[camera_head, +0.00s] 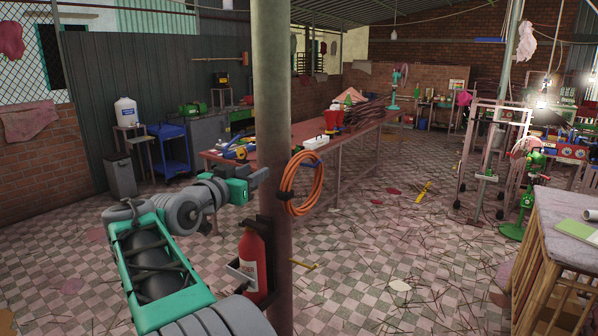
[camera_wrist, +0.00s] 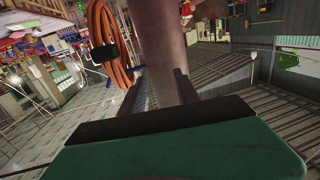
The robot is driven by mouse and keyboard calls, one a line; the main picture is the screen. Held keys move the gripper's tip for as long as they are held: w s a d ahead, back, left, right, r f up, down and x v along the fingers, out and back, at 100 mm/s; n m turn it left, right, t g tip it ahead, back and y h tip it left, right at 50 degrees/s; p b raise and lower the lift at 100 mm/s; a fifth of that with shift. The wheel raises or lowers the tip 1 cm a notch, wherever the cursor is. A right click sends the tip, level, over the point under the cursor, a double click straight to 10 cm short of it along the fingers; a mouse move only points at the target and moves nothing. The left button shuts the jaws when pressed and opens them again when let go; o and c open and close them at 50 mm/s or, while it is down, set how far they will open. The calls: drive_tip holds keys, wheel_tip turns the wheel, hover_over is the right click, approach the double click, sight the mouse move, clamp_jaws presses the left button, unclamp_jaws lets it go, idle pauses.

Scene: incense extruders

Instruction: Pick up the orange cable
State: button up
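The orange cable (camera_head: 319,180) is coiled in a ring. The pole (camera_wrist: 163,50) runs up the middle of that view. My gripper (camera_head: 260,178) is left of the pole in the head view, level with the coil and apart from it. In the wrist view my gripper (camera_wrist: 167,82) has its two dark fingers spread, with nothing held between them.
A red fire extinguisher (camera_head: 254,264) is mounted low on the pole, below my gripper. A long red workbench (camera_head: 280,147) with tools stands behind. A wooden table (camera_head: 560,225) is at the right. The tiled floor right of the pole is mostly open, with scattered thin sticks.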

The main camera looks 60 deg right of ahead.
sight(300, 154)
drive_tip(key=s+g, duration=0.1)
drive_tip(key=s, duration=0.1)
drive_tip(key=s+d+r+m+g, duration=0.1)
drive_tip(key=s, duration=0.1)
drive_tip(key=s+d+r+m+g, duration=0.1)
drive_tip(key=s, duration=0.2)
drive_tip(key=shift+d+r, duration=0.1)
drive_tip(key=shift+d, duration=0.1)
drive_tip(key=d+p, duration=0.1)
drive_tip(key=d, duration=0.1)
drive_tip(key=d+p, duration=0.1)
drive_tip(key=d, duration=0.2)
drive_tip(key=s+d+p, duration=0.1)
drive_tip(key=d+p, duration=0.1)
drive_tip(key=shift+d, duration=0.35)
drive_tip(key=shift+a, duration=0.1)
clamp_jaws()
drive_tip(key=shift+r, duration=0.1)
